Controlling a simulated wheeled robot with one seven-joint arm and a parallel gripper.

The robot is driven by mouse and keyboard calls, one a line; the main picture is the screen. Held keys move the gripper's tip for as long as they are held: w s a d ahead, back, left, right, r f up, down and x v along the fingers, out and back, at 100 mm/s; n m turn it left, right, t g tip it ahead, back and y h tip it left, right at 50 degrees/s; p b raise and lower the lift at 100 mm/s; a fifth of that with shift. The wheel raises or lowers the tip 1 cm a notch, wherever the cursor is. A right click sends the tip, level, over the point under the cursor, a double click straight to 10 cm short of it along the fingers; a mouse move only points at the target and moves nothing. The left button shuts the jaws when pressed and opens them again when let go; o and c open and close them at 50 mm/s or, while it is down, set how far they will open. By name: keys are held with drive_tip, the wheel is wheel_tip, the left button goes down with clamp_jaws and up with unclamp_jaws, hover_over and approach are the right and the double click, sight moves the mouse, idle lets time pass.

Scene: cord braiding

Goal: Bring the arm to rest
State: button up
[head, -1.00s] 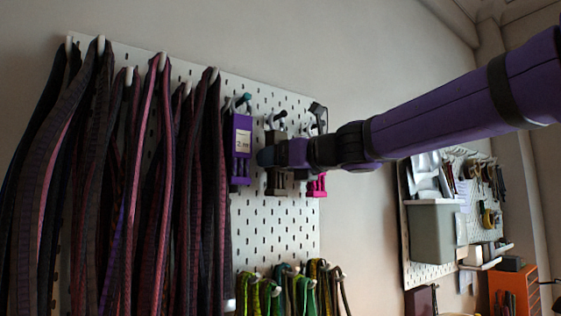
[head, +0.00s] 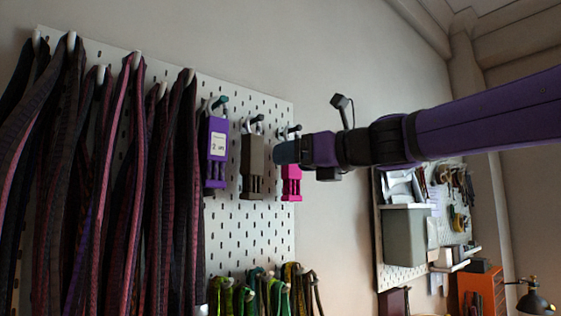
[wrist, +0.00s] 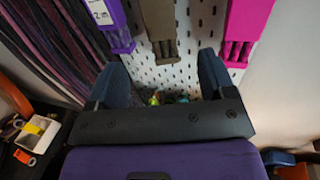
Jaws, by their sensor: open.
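My gripper (head: 284,152) is at the end of my purple arm, which reaches in from the right in the head view. It is in front of the pegboard's right part and overlaps the pink tool (head: 291,184). In the wrist view, my gripper (wrist: 162,72) has its two blue-grey fingers spread wide with nothing between them. The pegboard (wrist: 188,70) shows beyond the fingers. I cannot tell the exact gap to the board.
A purple labelled tool (head: 214,165) and a grey-brown tool (head: 252,165) hang on the pegboard (head: 225,235). Long dark cords (head: 130,180) hang at left, green cords (head: 255,295) below. A grey bin (head: 404,236) is on another board at right. Bare wall lies between the boards.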

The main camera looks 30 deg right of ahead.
drive_tip(key=shift+s+d, duration=0.15)
drive_tip(key=shift+s, duration=0.15)
drive_tip(key=shift+f, duration=0.15)
drive_tip(key=s+d+f+n+g+h, duration=0.1)
drive_tip(key=s+f+n+g+h, duration=0.3)
drive_tip(key=f+n, duration=1.1)
drive_tip(key=s+d+f+n+g+h, duration=0.1)
drive_tip(key=s+f+n+g+h, duration=0.2)
drive_tip(key=s+f+n+g, duration=0.4)
drive_tip(key=s+f+n, duration=0.3)
drive_tip(key=f+n, duration=0.5)
drive_tip(key=f, duration=0.2)
drive_tip(key=shift+s+d+f+n+h, duration=0.15)
drive_tip(key=shift+d+f+n+h, duration=0.05)
drive_tip(key=shift+n+h, duration=0.2)
